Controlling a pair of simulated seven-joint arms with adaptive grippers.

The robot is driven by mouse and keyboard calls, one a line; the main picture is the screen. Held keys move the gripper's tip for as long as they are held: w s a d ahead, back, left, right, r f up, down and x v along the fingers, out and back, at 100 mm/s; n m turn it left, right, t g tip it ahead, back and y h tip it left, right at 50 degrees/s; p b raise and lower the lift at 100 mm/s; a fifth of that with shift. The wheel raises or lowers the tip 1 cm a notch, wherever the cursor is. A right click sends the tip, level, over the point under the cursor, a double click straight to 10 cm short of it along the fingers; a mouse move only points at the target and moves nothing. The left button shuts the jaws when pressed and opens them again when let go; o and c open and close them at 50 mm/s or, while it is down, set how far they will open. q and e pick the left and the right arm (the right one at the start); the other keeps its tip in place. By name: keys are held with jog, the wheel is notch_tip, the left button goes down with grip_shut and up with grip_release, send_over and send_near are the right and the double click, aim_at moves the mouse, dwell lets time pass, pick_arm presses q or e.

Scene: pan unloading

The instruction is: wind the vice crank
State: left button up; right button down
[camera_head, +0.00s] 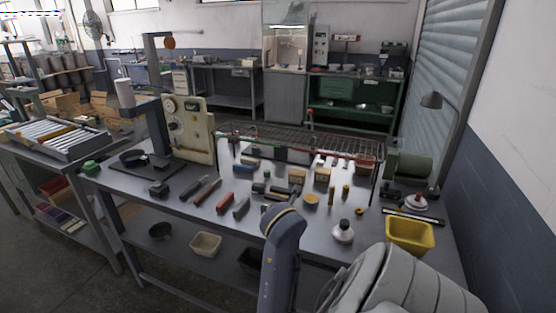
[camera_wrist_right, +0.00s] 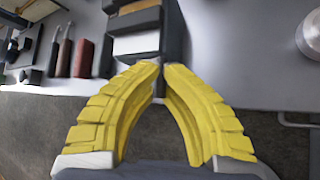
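In the right wrist view the dark grey vice (camera_wrist_right: 175,38) stands at the bench's front edge, with a tan piece and a white piece on its upper side. My right gripper's yellow fingers (camera_wrist_right: 160,66) meet at the vice's near end. They look shut on the thin crank (camera_wrist_right: 158,90), part of which shows between them; the fingertips cover the rest. In the head view the vice (camera_head: 272,190) is partly hidden behind my right arm, and the right gripper is hidden there. My left gripper is not in view.
Left of the vice lie a red block (camera_head: 225,202) and several hand tools on the bench. A beige panel (camera_head: 190,128) stands at the back left.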

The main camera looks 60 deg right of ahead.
jog(key=shift+w+a, duration=0.1)
jog(key=shift+w, duration=0.05)
jog(key=c, duration=1.7)
grip_release()
jog(key=shift+c, duration=0.2)
jog(key=o, duration=0.3)
jog(key=shift+r, duration=0.1)
